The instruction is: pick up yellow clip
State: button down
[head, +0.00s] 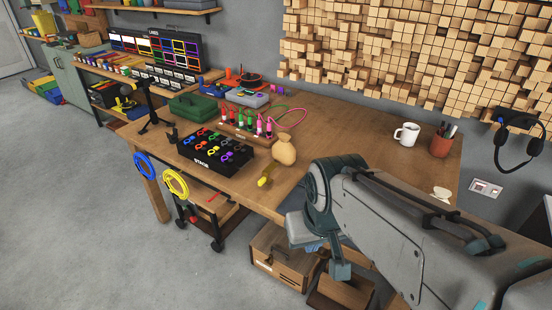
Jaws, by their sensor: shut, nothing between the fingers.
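A small yellow piece (264,181), which looks like the yellow clip, lies alone near the front edge of the wooden workbench (330,128). It is too small to make out its exact shape. A black box (207,157) of several coloured clips stands to its left on the bench. My gripper (340,268) hangs low in front of the bench's front edge, to the right of and below the yellow piece in the picture. It is shut and empty, apart from the yellow piece. My arm hides part of the bench's right side.
A tan pouch (284,150) stands right behind the yellow piece. Upright coloured tools in a wooden rack (250,123) are farther back. A white mug (407,134) and a pen cup (441,146) stand at the right. A wooden drawer box (284,262) is below the bench. The bench's middle is clear.

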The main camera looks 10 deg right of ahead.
aim_at(264, 179)
jog(key=u, duration=0.45)
jog(key=i, duration=1.2)
jog(key=z, duration=0.75)
